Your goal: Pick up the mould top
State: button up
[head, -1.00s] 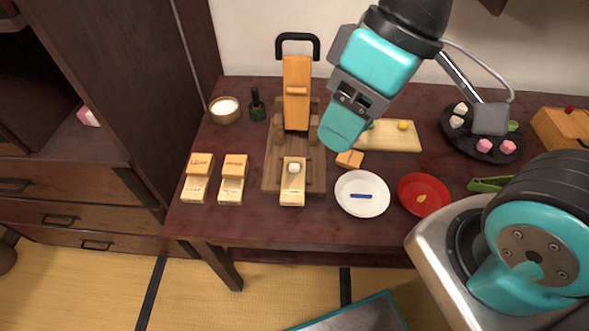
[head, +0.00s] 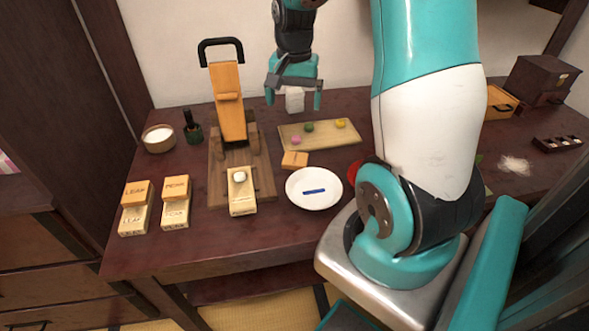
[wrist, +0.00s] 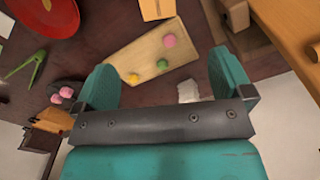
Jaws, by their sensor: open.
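The open mould bottom (head: 242,192) holds a white lump and stands on the front of a wooden board. Two lettered moulds, one left (head: 136,208) and one beside it (head: 175,202), each have a top block on them. My gripper (head: 293,100) is open and empty, pointing down above the back of the table, behind the mould top and apart from it.
A wooden lever press (head: 228,104) with a black handle stands left of my gripper. A cutting board (head: 345,136) with coloured balls lies below it. A white plate (head: 329,203) with a blue strip is in front. A small white object (head: 295,103) shows behind the fingers.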

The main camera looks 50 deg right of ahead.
jog(key=b, duration=0.1)
send_over(295, 158)
notch_tip(295, 158, down, 12)
jog(key=shift+w+r, duration=0.1)
notch_tip(295, 158, down, 5)
jog(key=shift+f+b, duration=0.15)
jog(key=shift+b, duration=0.3)
jog(key=c, duration=1)
